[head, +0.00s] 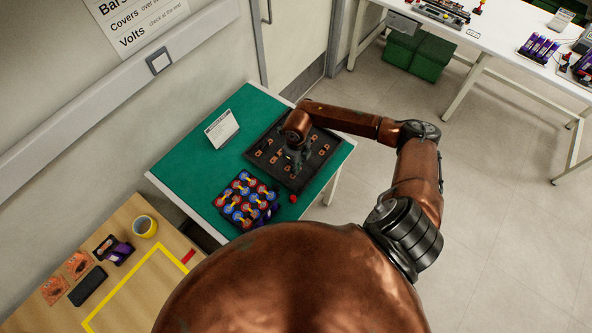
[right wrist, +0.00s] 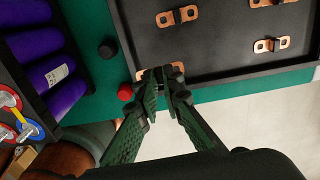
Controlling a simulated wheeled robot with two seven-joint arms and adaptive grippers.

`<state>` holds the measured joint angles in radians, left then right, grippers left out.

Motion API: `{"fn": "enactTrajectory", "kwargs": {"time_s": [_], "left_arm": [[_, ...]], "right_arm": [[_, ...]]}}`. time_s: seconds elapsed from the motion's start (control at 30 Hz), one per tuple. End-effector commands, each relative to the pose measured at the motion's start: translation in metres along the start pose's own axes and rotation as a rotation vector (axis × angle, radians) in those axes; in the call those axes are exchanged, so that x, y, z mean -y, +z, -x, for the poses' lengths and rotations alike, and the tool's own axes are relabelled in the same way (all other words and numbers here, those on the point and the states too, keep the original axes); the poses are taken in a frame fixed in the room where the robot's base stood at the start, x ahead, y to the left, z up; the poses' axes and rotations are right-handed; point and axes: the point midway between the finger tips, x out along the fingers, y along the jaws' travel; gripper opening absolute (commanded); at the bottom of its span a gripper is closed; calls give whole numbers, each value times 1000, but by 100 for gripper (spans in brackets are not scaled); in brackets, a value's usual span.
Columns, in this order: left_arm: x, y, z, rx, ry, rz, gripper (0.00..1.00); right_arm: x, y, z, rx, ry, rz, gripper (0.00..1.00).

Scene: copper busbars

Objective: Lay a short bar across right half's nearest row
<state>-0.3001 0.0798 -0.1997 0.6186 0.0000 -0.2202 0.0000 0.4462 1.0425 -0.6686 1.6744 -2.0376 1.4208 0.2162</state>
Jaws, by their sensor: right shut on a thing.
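My right gripper (head: 296,170) is over the near part of a dark tray (head: 333,146) on the green-topped table. In the right wrist view its fingers (right wrist: 165,78) are shut on a copper bar (right wrist: 142,74) at the tray's edge; the fingertips hide its middle. Several other copper bars lie in the tray, one of them (right wrist: 178,16) just beyond. The battery block (head: 241,203), with red and blue terminals and yellow links, stands left of the gripper. Purple cells (right wrist: 53,72) show at the left of the right wrist view. I cannot tell its two halves apart clearly. My left gripper is out of view.
A red knob-like piece (right wrist: 125,92) lies between tray and cells; a dark round one (right wrist: 107,51) is near it. A white card (head: 222,129) stands at the back of the table. A wooden table (head: 133,210) with yellow tape (head: 145,226) adjoins at lower left.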

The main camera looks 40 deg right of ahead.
Motion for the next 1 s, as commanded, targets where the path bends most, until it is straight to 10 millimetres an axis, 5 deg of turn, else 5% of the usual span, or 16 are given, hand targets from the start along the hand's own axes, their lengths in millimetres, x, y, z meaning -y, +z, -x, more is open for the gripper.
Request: {"fn": "enactTrajectory", "kwargs": {"time_s": [0.2, 0.4, 0.7, 1.0], "left_arm": [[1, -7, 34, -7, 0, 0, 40], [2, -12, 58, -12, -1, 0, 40], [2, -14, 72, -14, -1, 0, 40], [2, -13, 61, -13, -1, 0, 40]], "right_arm": [[-89, 19, 74, 10, 13, 189, 0], [-144, 11, 111, 0, 0, 112, 0], [-175, 1, 128, -3, -15, -29, 0], [-177, 0, 107, -4, -15, -42, 0]]}}
